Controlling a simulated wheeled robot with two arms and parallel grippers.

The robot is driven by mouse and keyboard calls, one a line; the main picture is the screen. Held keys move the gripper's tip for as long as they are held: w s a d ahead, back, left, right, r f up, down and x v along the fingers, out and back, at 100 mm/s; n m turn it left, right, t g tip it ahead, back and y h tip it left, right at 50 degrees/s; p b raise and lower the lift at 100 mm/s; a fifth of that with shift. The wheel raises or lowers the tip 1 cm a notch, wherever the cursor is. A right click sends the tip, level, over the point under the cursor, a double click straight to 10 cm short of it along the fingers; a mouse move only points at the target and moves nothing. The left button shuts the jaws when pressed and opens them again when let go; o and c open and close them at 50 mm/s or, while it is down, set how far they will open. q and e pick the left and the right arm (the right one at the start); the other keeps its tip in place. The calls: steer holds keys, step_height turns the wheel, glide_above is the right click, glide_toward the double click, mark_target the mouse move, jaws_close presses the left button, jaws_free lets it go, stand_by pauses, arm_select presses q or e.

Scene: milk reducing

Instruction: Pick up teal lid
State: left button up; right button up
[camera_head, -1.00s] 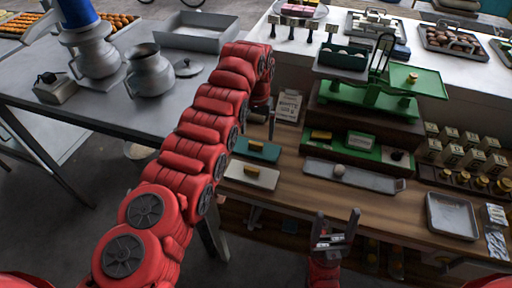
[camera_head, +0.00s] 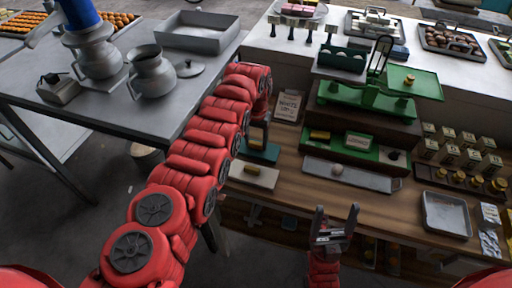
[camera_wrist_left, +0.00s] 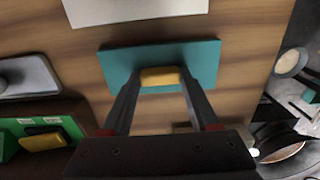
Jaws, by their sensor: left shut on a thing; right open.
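The teal lid (camera_head: 270,154) is a flat rectangular plate with a yellow handle, on the wooden counter. My left gripper (camera_head: 259,138) is over it, and the arm partly hides the lid in the head view. In the left wrist view the teal lid (camera_wrist_left: 207,62) lies flat below the fingers. My left gripper (camera_wrist_left: 160,78) is shut on the lid's yellow handle (camera_wrist_left: 160,76), one finger at each end. My right gripper (camera_head: 332,222) is open and empty in front of the counter's front edge.
A white lid (camera_head: 262,180) with a yellow handle lies just in front of the teal one. A grey tray (camera_head: 345,177) and a green box (camera_head: 375,154) are to the right, with a green scale (camera_head: 365,97) behind. A paper sign (camera_head: 289,106) is behind the teal lid.

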arm_select(q)
steer(key=shift+c, duration=1.1)
steer(key=shift+r, duration=0.1)
